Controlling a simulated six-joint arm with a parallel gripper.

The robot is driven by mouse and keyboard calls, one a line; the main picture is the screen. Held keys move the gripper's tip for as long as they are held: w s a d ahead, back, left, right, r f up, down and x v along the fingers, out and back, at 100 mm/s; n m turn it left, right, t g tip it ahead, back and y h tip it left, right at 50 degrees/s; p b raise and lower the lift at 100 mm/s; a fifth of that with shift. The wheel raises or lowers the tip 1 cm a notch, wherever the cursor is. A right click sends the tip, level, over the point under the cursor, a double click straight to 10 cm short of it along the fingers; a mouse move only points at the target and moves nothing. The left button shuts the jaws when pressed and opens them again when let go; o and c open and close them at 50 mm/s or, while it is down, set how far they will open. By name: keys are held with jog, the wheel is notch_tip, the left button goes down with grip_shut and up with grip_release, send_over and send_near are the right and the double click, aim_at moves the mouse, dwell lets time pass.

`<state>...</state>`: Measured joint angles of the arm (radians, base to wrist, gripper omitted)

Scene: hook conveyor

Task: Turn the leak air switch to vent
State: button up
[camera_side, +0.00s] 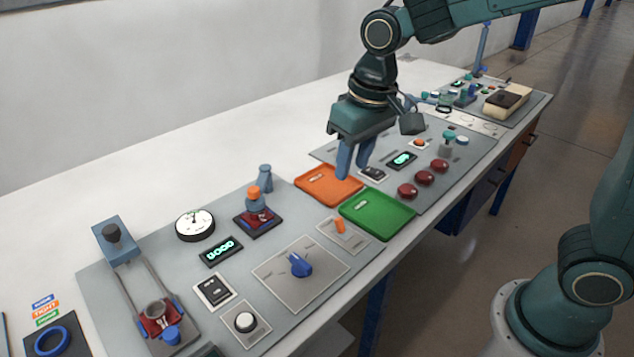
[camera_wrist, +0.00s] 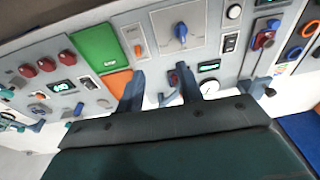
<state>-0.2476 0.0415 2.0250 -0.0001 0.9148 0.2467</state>
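A blue rotary knob (camera_side: 299,265) sits on a square grey plate (camera_side: 272,283) near the front of the panel. It also shows in the wrist view (camera_wrist: 181,31) at the top. A small orange lever (camera_side: 339,226) stands on a narrow plate beside it, and shows in the wrist view (camera_wrist: 138,49). I cannot read any label, so I cannot tell which of the two is the leak air switch. My gripper (camera_side: 352,172) is above the panel near the orange tray, pointing down. In the wrist view its fingers (camera_wrist: 160,70) are apart with nothing held between them.
An orange tray (camera_side: 322,185) and a green tray (camera_side: 375,215) lie beside the lever. A round gauge (camera_side: 195,224), a lit display (camera_side: 221,252) and an orange-capped post (camera_side: 256,198) stand behind the knob. Several red buttons (camera_side: 424,178) are farther along the bench.

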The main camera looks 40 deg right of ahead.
jog(key=g, duration=0.2)
send_over(300, 260)
notch_tip(300, 260, down, 9)
notch_tip(300, 260, down, 14)
jog(key=shift+r, duration=0.15)
dwell(0.5)
jog(key=shift+c, duration=0.3)
grip_shut()
